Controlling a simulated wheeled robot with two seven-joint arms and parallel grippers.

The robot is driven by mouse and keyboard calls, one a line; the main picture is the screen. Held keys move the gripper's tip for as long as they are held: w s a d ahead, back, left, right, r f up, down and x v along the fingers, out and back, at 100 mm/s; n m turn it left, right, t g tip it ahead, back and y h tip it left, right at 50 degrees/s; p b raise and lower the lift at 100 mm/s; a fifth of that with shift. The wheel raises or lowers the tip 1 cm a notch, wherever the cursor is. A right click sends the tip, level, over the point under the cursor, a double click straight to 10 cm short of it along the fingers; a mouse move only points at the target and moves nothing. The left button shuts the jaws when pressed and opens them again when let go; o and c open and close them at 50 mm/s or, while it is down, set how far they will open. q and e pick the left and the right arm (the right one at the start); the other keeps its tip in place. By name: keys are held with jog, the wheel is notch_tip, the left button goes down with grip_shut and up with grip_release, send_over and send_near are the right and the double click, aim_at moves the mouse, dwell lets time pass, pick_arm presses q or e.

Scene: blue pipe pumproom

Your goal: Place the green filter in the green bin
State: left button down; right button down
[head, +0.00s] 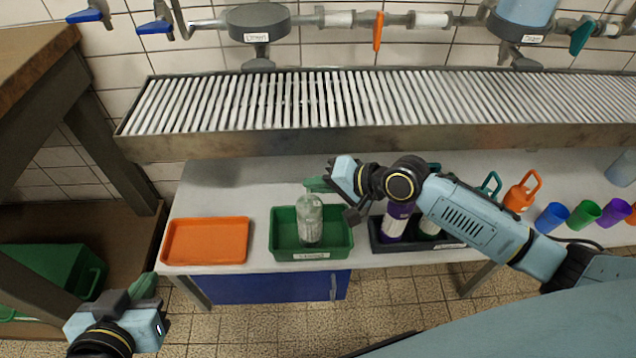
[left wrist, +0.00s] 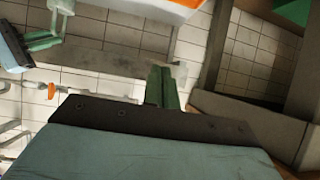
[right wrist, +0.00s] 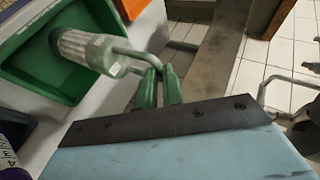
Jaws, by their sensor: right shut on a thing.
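The green filter (head: 309,222) is a pale green, see-through, bottle-like canister. It appears upright in the head view, over or inside the green bin (head: 342,238), a shallow tray with a front label. My right gripper (head: 318,184) is shut on the filter's thin grey handle. In the right wrist view the fingers (right wrist: 157,84) pinch this handle, and the filter (right wrist: 88,50) hangs within the outline of the green bin (right wrist: 22,66). I cannot tell whether it touches the floor. My left gripper (head: 143,288) is away at lower left; its fingers (left wrist: 161,86) look together and empty.
An orange tray (head: 207,241) sits left of the green bin. A dark bin (head: 420,246) with purple and green filters stands right of it, partly behind my right arm. Coloured cups (head: 585,213) stand further right. A slatted metal rack (head: 380,140) runs behind and above the table.

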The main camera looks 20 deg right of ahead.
jog(key=c, duration=1.5)
grip_release()
jog(key=shift+c, duration=0.2)
